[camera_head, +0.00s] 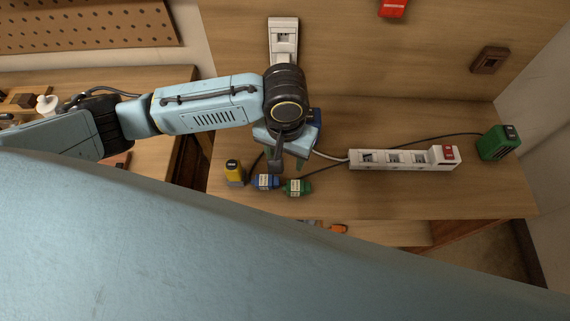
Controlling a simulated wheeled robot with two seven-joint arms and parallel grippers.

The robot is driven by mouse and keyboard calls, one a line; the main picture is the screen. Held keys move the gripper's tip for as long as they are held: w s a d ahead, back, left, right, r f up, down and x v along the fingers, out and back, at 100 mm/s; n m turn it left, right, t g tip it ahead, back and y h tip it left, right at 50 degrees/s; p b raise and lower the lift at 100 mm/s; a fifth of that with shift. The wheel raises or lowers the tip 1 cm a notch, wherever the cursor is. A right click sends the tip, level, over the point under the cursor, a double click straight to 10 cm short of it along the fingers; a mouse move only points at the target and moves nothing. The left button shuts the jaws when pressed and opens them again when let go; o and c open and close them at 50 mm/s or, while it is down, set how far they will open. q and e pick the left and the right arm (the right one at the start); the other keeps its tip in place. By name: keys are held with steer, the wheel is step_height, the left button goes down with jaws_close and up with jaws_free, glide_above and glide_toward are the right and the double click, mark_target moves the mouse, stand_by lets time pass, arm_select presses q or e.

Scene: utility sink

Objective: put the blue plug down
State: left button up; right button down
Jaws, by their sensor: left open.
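The blue plug (265,182) lies on the wooden bench top, with a pale label on it. A green plug (297,187) lies just to its right. My left gripper (286,163) is open and empty, its fingers pointing down just above and behind the two plugs. It looks apart from the blue plug, though the height gap is hard to judge. My wrist hides part of the bench and a dark blue object (316,117) behind it. My right gripper is not in view.
A yellow and black item (234,172) stands close left of the blue plug. A white power strip (404,159) with a red switch lies to the right, a green box (497,143) beyond it. A white wall socket (283,41) is behind. The bench's front right is clear.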

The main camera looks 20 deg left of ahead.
arm_select(q)
step_height(320, 180, up, 5)
steer(key=shift+r, duration=0.2)
stand_by(0.6)
